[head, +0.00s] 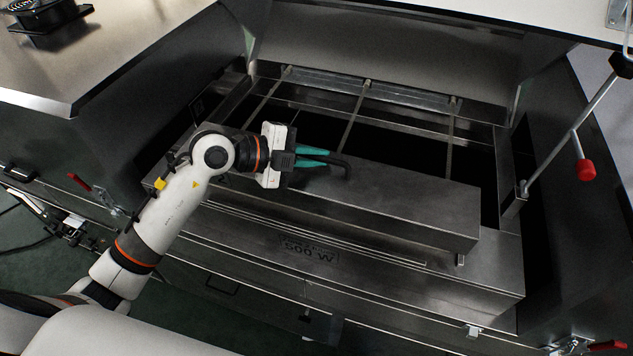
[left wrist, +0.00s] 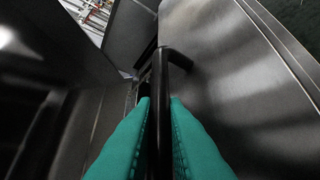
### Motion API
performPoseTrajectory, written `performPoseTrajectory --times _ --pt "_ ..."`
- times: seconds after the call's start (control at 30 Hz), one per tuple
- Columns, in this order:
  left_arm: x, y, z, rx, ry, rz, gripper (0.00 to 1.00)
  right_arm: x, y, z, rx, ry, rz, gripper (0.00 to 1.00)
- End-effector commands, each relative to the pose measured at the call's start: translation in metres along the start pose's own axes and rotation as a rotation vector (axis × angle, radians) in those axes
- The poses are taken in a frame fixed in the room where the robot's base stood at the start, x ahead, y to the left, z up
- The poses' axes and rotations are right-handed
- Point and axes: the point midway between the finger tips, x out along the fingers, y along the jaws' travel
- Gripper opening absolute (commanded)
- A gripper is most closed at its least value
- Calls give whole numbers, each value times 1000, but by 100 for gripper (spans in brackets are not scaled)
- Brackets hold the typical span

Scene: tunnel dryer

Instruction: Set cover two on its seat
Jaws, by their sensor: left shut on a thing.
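A long grey metal cover (head: 410,199) with a black bar handle (head: 340,163) lies across the front part of the open dryer, its near side facing me. My left gripper (head: 328,158) has teal fingers and is shut on the handle. In the left wrist view the teal fingers (left wrist: 158,125) close around the dark handle (left wrist: 160,70), with the cover's metal face (left wrist: 235,80) to the right. I cannot tell whether the cover rests on its seat or is held just above it. My right gripper is not in view.
Behind the cover is the dark open bay with thin cross bars (head: 354,115) and a rear rail (head: 375,92). A front ledge marked "500 W" (head: 400,262) runs below the cover. A red-knobbed lever (head: 586,170) stands at the right. A grey worktop (head: 100,45) is at upper left.

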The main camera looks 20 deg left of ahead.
Motion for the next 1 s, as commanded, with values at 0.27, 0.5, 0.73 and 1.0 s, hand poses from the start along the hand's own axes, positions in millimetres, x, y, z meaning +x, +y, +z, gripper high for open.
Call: performPoseTrajectory --times 0.27,0.5,0.73,1.0 --pt "12 -24 -11 -1 0 4 0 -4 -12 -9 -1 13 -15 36" --pt "22 -46 -22 1 0 5 0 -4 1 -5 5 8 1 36" --pt "23 -50 -23 0 2 -1 15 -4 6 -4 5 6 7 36" --pt "23 -50 -23 1 2 -1 33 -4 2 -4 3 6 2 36"
